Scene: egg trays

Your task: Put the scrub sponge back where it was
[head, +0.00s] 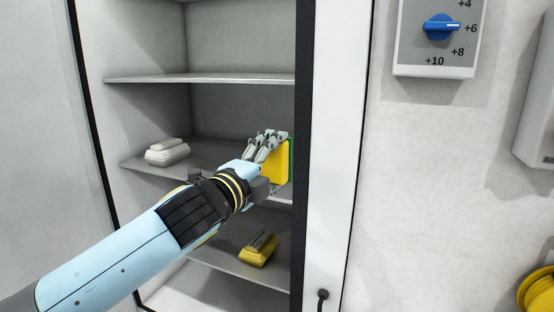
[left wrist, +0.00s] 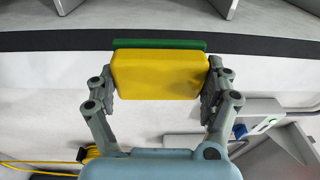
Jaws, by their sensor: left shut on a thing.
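The scrub sponge (head: 276,166) is a yellow block with a green scouring side. My left gripper (head: 275,146) is shut on it in front of the open cabinet, near its right side, at about middle-shelf height. In the left wrist view the yellow face of the sponge (left wrist: 160,75) lies between the two fingers of my left gripper (left wrist: 163,84), with the green layer along its far edge. In the head view the fingers and wrist hide part of the sponge, and I cannot tell whether it touches a shelf. My right gripper is in neither view.
A pale egg carton (head: 167,152) sits on the middle shelf (head: 135,164) at left. The upper shelf (head: 200,78) looks empty. A dark-edged post (head: 303,150) bounds the opening at right. A dial panel (head: 437,50) is on the wall.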

